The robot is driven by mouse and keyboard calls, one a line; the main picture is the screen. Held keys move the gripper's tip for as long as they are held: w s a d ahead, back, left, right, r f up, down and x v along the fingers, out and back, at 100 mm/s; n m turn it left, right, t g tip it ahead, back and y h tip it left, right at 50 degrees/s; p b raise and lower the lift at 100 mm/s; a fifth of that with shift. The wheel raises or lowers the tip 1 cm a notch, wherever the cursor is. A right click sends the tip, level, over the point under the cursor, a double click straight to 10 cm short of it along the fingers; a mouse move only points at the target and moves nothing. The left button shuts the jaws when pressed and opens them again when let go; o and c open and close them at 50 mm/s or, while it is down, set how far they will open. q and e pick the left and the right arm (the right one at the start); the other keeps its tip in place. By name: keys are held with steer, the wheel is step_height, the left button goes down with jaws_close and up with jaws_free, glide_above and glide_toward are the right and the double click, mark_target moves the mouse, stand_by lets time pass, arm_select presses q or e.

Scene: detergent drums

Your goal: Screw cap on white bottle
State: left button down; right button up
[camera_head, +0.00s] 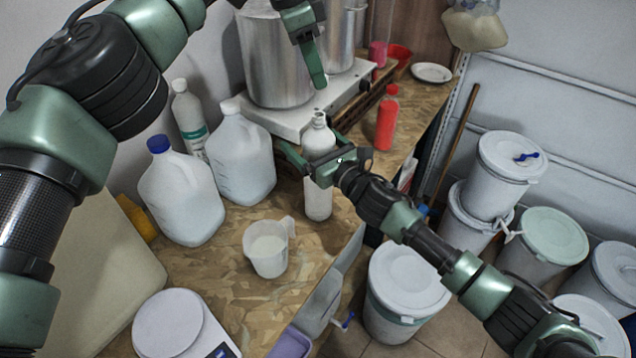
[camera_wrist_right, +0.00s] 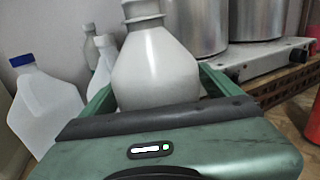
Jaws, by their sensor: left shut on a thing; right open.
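The white bottle (camera_head: 318,203) stands upright near the table's right edge, in front of the hot plate. My right gripper (camera_head: 313,147) is around its upper body with a finger on each side, and it reads as open. In the right wrist view the bottle (camera_wrist_right: 158,68) stands between the fingers, its neck cut off by the top edge. My left gripper (camera_head: 318,84) is above the bottle top, pointing down, apart from it. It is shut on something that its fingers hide. I cannot make out a separate cap.
Two large jugs (camera_head: 243,155) and a slim bottle (camera_head: 188,118) stand left. A measuring jug (camera_head: 268,254) and scale (camera_head: 168,325) are in front. Steel pots (camera_head: 272,60) on a hot plate (camera_head: 290,122) stand behind. A red bottle (camera_head: 386,120) is right. Drums (camera_head: 402,290) stand on the floor.

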arm_select(q)
steer(key=shift+s+d+r, duration=0.1)
arm_select(e)
steer(key=shift+s+d+r, duration=0.1)
steer(key=c, duration=0.4)
jaws_close()
arm_select(q)
glide_above(323, 127)
steer(key=a, duration=0.2)
steer(key=shift+w+d+f, duration=0.1)
steer(key=shift+w+f, duration=0.15)
steer(key=shift+f, duration=1)
steer(key=shift+w+d+f, duration=0.1)
steer(key=shift+w+f, duration=0.1)
steer(key=shift+f, duration=1.05)
steer(key=shift+f, duration=0.9)
steer(key=shift+f, duration=0.55)
